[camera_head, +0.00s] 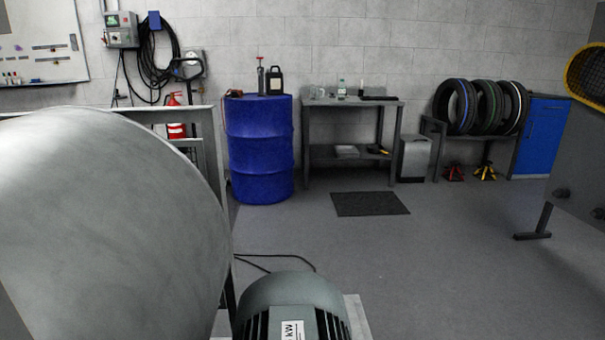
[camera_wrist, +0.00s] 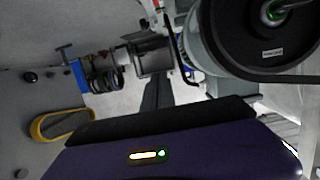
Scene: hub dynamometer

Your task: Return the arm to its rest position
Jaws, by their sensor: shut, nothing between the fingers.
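My gripper (camera_wrist: 158,88) shows in the wrist view, its dark fingers together and pointing away from the camera, with nothing between them. The purple hand body with a small lit indicator fills the bottom of that view. The wrist view appears upside down against the head view. My arm and gripper do not show in the head view, so the arm's full pose is hidden. The fingers appear apart from everything around them.
A large grey drum (camera_head: 110,225) fills the left, with a motor (camera_head: 292,300) at the bottom. A black wheel (camera_wrist: 270,45) is at upper right in the wrist view. Behind stand a blue barrel (camera_head: 260,150), workbench (camera_head: 352,103) and tyres (camera_head: 485,105). The middle floor is clear around a dark mat (camera_head: 370,204).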

